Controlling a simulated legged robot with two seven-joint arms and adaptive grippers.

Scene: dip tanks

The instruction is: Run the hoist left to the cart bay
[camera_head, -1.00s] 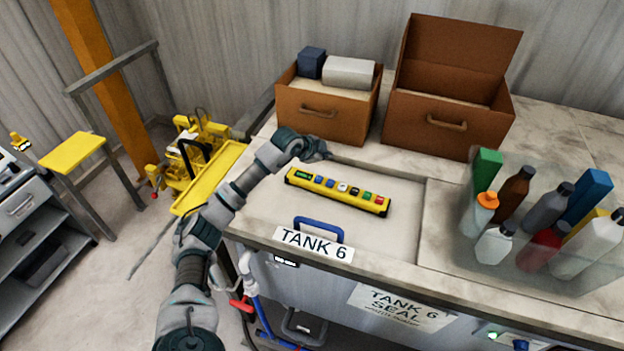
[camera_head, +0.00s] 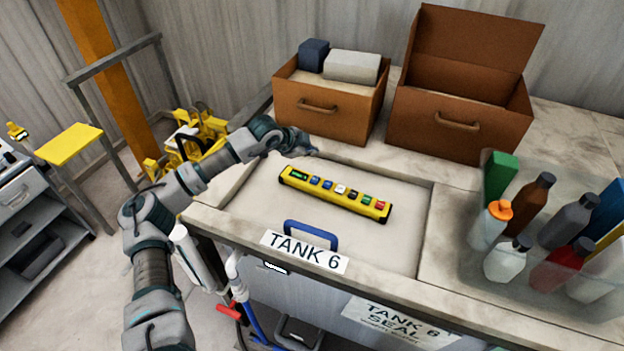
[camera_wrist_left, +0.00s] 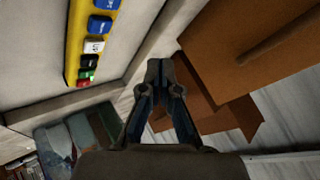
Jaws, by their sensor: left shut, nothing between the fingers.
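The yellow control pendant (camera_head: 335,193) lies on the tank 6 lid (camera_head: 255,205), with a row of coloured buttons along its top. It also shows at the upper left of the left wrist view (camera_wrist_left: 90,40). My left gripper (camera_head: 310,151) is shut and empty, above the lid's back edge, behind and left of the pendant and apart from it. Its closed fingers also show in the left wrist view (camera_wrist_left: 157,72). A yellow wheeled machine (camera_head: 205,130), partly hidden by my left arm, stands on the floor beyond the counter. I cannot tell whether it is the hoist. My right gripper is not in view.
Two brown boxes (camera_head: 335,112) (camera_head: 455,125) stand at the back of the counter. A clear bin (camera_head: 470,265) of several bottles is at the right. A blue handle (camera_head: 311,232) rises from the lid's front. A yellow stool (camera_head: 70,143) and orange post (camera_head: 105,75) stand left.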

